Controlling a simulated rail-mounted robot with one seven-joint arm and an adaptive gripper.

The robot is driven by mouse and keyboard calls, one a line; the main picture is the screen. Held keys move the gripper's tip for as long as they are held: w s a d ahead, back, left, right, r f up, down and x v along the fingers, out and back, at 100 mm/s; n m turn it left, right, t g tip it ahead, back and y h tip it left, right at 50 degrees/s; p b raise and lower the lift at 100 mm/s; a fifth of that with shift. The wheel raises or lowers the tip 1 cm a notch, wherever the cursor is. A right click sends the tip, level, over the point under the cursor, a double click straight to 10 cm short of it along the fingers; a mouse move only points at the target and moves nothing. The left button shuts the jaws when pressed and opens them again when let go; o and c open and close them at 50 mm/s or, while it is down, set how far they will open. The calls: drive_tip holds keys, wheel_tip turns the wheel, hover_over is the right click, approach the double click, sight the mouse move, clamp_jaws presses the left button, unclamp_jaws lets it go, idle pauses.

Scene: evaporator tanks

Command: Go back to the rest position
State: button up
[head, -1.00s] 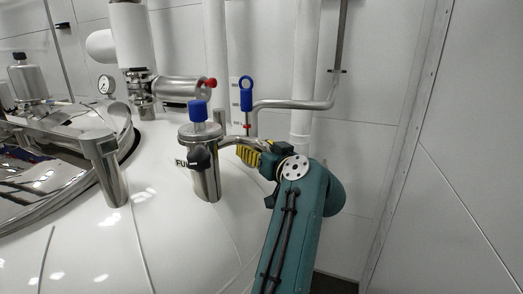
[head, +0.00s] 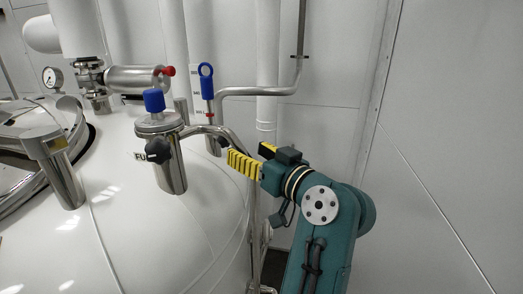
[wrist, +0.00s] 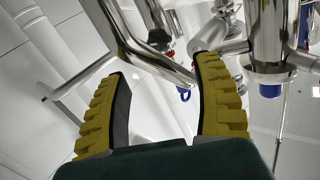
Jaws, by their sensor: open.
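My gripper (head: 247,151) has yellow ribbed fingers on a dark teal arm. In the head view it is to the right of a steel capped fitting with a blue knob (head: 154,100), near the bent steel pipe (head: 228,137) leaving that fitting. In the wrist view my gripper (wrist: 162,68) has its two fingers spread apart, with nothing held between them. The steel pipe (wrist: 140,45) passes beyond the fingertips there. In the head view one finger partly overlaps the line of the pipe; I cannot tell if they touch.
The white tank top (head: 150,240) fills the lower left. A blue ring-handled valve (head: 207,85), a steel cylinder with red tip (head: 140,79) and a pressure gauge (head: 52,77) stand behind. A vertical white pipe (head: 267,60) rises behind my gripper. The white wall (head: 450,150) is bare at right.

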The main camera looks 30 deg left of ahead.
drive_tip(key=d+f+m+t+h, duration=0.45)
drive_tip(key=d+f+t, duration=0.25)
drive_tip(key=d+f, duration=0.6)
drive_tip(key=s+d+r+m+t+h, duration=0.45)
drive_tip(key=s+d+r+h, duration=0.3)
drive_tip(key=d, duration=0.35)
drive_tip(key=s+d+r+m+t+h, duration=0.4)
drive_tip(key=s+d+r+t+h, duration=0.15)
drive_tip(key=s+d+r, duration=0.45)
wheel_tip(320, 180, up, 11)
drive_tip(key=w+p, duration=0.1)
drive_tip(key=p, duration=1.2)
drive_tip(key=shift+d, duration=0.4)
